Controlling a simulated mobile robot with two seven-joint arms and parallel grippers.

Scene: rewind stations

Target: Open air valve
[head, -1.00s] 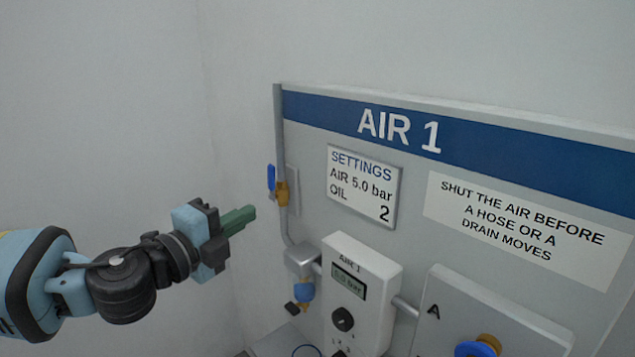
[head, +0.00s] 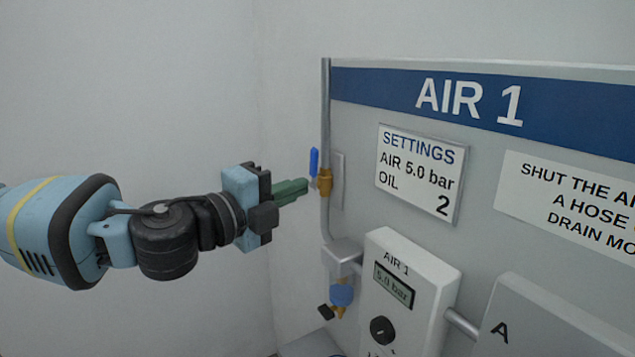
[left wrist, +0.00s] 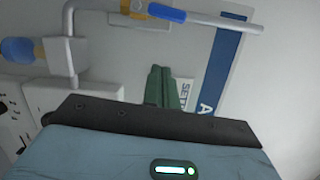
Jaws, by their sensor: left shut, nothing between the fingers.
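The air valve is a brass body (head: 324,182) on the vertical grey pipe at the panel's left edge. Its blue lever (head: 314,162) stands upright, along the pipe. In the left wrist view the blue lever (left wrist: 166,13) and the brass body (left wrist: 133,7) show at the top. My left gripper (head: 305,187) has green fingers, which are shut and empty. In the head view its tips are just left of the valve body and below the lever; I cannot tell if they touch. The fingers also show in the left wrist view (left wrist: 161,88). My right gripper is not in view.
The AIR 1 panel (head: 480,140) carries a settings sign (head: 420,172). Below the valve are a blue-bowled filter (head: 341,294) and a white unit (head: 405,290) with a 5.0 bar display and dark knob. Bare wall lies left of the panel.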

